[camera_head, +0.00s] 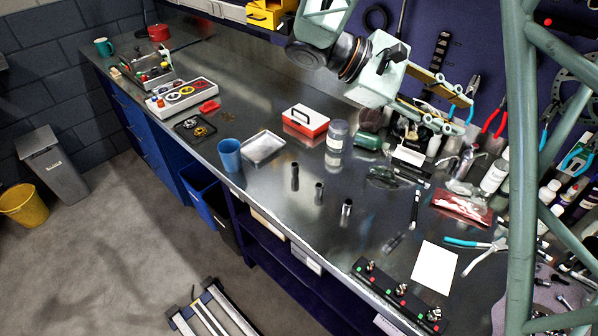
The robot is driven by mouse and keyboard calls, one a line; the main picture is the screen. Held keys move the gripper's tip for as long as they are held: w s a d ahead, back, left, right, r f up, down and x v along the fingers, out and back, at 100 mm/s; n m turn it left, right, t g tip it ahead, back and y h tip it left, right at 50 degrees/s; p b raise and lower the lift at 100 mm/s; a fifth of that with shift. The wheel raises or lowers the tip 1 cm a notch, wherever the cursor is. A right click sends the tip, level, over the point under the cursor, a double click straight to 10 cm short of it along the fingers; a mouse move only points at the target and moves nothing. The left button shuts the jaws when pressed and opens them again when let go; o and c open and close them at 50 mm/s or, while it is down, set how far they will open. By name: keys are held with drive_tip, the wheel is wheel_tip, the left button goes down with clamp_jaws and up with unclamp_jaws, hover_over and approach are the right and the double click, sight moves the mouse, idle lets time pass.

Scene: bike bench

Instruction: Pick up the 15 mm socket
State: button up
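Three dark metal cylinders that look like sockets stand upright on the bench: a taller one (294,177), a middle one (319,193) and a right one (346,208). A black holder (392,298) with red and green marks lies at the bench's front edge, with several small shiny pieces on it. No size marks are readable, so I cannot tell which piece is the 15 mm socket. My gripper (465,114) is raised over the back of the bench, well away from the cylinders. Its fingers point right and look apart, with nothing seen between them.
A blue cup (230,155), a metal tray (263,147), a red-and-white box (305,121) and a clear jar (337,134) stand left of and behind the cylinders. White paper (434,267) and pliers (482,250) lie to the right. Bottles and tools crowd the back. Bench around the cylinders is mostly clear.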

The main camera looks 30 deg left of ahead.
drive_tip(key=s+a+f+n+t, duration=0.3)
drive_tip(key=a+f+n, duration=0.3)
drive_tip(key=a, duration=0.6)
drive_tip(key=n+t+y, duration=0.7)
drive_tip(key=n+t, duration=0.2)
drive_tip(key=n, duration=0.3)
approach(292, 170)
drive_tip(key=shift+r+b+v, duration=0.25)
drive_tip(key=shift+b+v, duration=0.2)
drive_tip(key=shift+v, duration=0.8)
drive_tip(key=shift+d, duration=0.1)
drive_tip(key=shift+b+x, duration=0.3)
drive_tip(key=shift+x, duration=4)
drive_tip(key=shift+f, duration=0.2)
drive_tip(key=shift+b+x, duration=0.4)
drive_tip(key=shift+x, duration=2.15)
drive_tip(key=shift+f, duration=0.1)
